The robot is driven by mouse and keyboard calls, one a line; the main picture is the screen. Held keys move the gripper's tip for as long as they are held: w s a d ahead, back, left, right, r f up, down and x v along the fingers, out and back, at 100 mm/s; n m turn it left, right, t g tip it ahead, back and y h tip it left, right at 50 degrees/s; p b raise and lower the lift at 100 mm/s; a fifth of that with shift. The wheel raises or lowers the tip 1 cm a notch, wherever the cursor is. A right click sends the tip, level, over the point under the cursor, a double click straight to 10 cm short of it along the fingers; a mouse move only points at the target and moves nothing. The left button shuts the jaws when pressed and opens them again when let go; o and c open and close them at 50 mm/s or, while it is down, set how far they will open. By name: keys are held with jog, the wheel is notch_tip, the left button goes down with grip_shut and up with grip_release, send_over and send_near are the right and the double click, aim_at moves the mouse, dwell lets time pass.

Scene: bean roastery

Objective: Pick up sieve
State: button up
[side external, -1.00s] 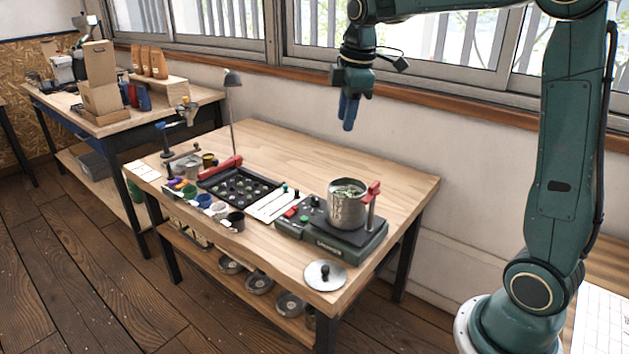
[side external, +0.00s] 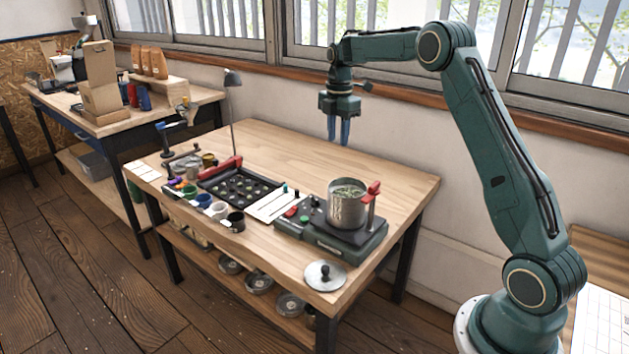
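No thing in view is plainly a sieve. One candidate is the round metal vessel (side external: 346,212) with a red grip at its right, standing upright on a green-and-black appliance (side external: 345,240), with greenish contents showing at its top. Another is the black rectangular tray (side external: 270,204) with a red handle (side external: 222,167), lying on the table with small pale pieces in it. My gripper (side external: 338,138) points down, above the back of the table, behind the metal vessel and apart from it. Its two blue fingers are spread with a gap, and nothing shows between them.
A metal lid (side external: 325,277) with a black knob lies at the front right. Small cups (side external: 219,210) stand left of the appliance, in front of the tray. A thin lamp (side external: 232,110) rises at the back left. The table's (side external: 295,155) back middle is clear. Round metal pieces (side external: 259,283) sit on the lower shelf.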

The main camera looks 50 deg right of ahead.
send_over(336, 182)
jog(key=shift+f, duration=4.25)
jog(key=shift+f, duration=2.6)
